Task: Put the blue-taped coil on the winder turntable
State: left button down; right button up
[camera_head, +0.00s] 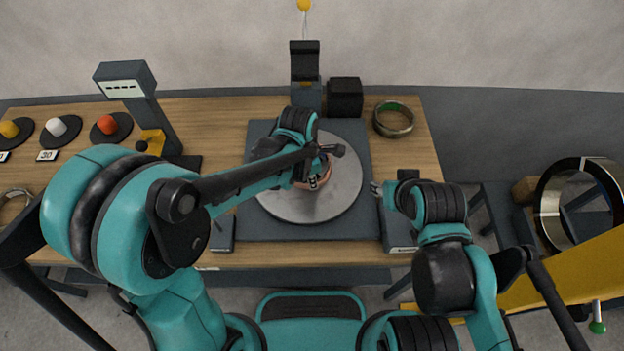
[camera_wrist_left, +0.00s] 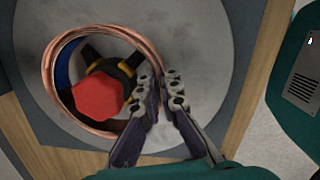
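The blue-taped coil (camera_wrist_left: 60,72) is a copper ring with blue tape showing on its inner left wall in the left wrist view. It surrounds the turntable's dark hub with a red knob (camera_wrist_left: 98,98). The grey round winder turntable (camera_head: 345,196) sits on a dark base plate; the coil's copper edge (camera_head: 327,178) shows over its middle. My left gripper (camera_wrist_left: 160,80) has its fingertips close together on either side of the coil's right wall, shut on it. Whether the coil touches the turntable is unclear. My right gripper (camera_head: 377,189) is by the plate's right edge; its finger opening is unclear.
A coil with green tape (camera_head: 393,119) lies at the table's back right. A dark post (camera_head: 305,75) and black box (camera_head: 345,97) stand behind the turntable. A scale-like display post (camera_head: 140,100) and several coloured knobs stand left. A large metal ring (camera_head: 548,205) is far right.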

pick_arm(q)
jog(key=c, duration=1.6)
grip_release()
jog(key=shift+c, duration=0.2)
notch_tip(320, 180, up, 12)
jog(key=a, duration=0.1)
jog(key=s+a+m+t, duration=0.3)
jog(key=s+a+m, duration=0.1)
jog(key=a+m, duration=0.4)
jog(key=s+a+m+t+y, duration=0.1)
jog(key=s+a+m+t, duration=0.2)
jog(key=a+m, duration=0.6)
jog(key=shift+s+a+m+t, duration=0.3)
jog(key=shift+s+m, duration=0.7)
jog(key=shift+m, duration=1)
jog(key=shift+r, duration=0.1)
